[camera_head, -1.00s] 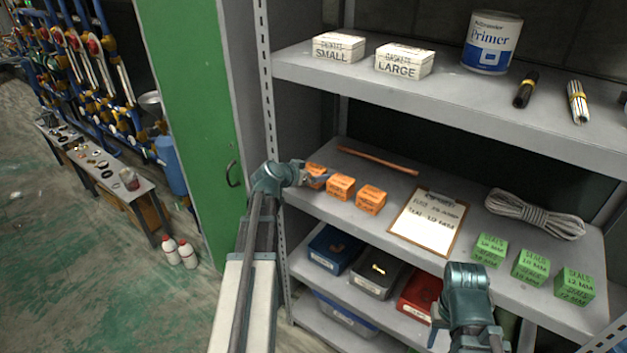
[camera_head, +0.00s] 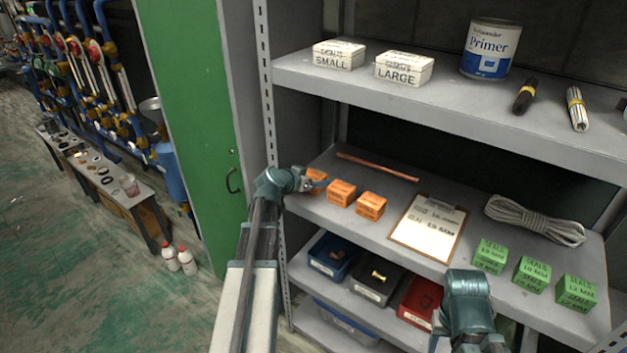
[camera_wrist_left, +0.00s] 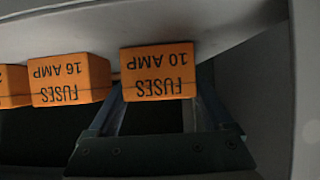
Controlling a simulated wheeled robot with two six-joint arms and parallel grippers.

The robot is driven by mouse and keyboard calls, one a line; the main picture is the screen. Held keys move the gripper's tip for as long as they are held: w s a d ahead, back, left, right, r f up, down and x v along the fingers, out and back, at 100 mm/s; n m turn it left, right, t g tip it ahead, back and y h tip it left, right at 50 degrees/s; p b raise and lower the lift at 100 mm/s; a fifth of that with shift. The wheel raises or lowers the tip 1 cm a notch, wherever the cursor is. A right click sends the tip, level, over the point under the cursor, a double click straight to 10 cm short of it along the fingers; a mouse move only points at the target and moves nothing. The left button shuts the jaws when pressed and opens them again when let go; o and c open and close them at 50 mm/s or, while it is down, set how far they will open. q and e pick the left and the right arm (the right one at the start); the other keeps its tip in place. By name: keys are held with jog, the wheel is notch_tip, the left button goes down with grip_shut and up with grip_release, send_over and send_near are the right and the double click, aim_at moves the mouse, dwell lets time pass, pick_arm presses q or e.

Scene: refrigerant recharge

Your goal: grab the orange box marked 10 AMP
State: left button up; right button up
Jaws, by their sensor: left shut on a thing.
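Three orange fuse boxes stand in a row on the middle shelf (camera_head: 485,272). The leftmost is the box marked 10 AMP (camera_wrist_left: 160,72); in the head view this box (camera_head: 317,176) is partly hidden by my left gripper (camera_head: 308,182). In the left wrist view its label reads upside down, and my left gripper (camera_wrist_left: 157,112) is shut on it, one finger on each side. The 16 AMP box (camera_wrist_left: 69,80) stands close beside it; it is the middle box (camera_head: 341,192) in the head view. My right arm's end (camera_head: 466,318) is low in front of the shelves; its jaws are unclear.
A third orange box (camera_head: 371,205), a clipboard (camera_head: 428,228), a copper rod (camera_head: 378,167), rope (camera_head: 535,220) and green seal boxes (camera_head: 532,274) share the shelf. The upper shelf (camera_head: 420,98) hangs above. A green door panel (camera_head: 190,100) and rack post (camera_head: 266,90) stand at the left.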

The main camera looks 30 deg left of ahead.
aim_at(316, 176)
pick_arm(q)
notch_tip(316, 176, up, 7)
jog(key=p, duration=0.6)
jog(key=shift+d+p, duration=0.15)
jog(key=shift+p, duration=0.25)
jog(key=shift+s+d+r, duration=0.1)
jog(key=shift+d, duration=0.2)
jog(key=d, duration=0.6)
jog(key=s+d, duration=0.1)
jog(key=d, duration=1.2)
jog(key=shift+s+f, duration=0.15)
jog(key=shift+f, duration=0.05)
